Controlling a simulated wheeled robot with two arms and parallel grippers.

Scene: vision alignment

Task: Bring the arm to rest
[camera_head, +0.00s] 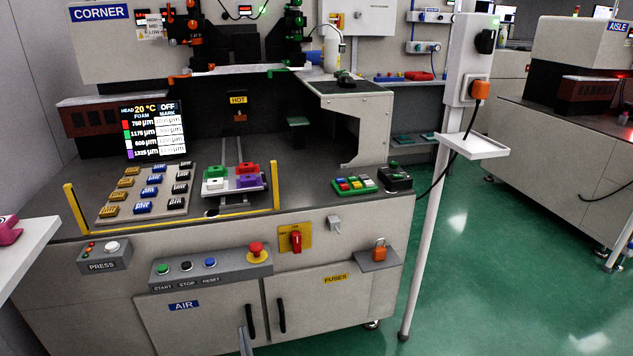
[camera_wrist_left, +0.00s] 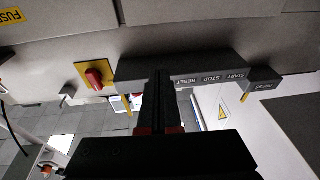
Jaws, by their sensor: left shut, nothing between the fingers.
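My right gripper is in neither view.
The machine's cabinet doors (camera_head: 205,322) have black handles. Above them are a red emergency button (camera_head: 256,250), a red rotary switch (camera_head: 296,241) and an orange padlock (camera_head: 379,249). A white post (camera_head: 432,200) stands right. Green floor (camera_head: 490,290) is clear beyond it.

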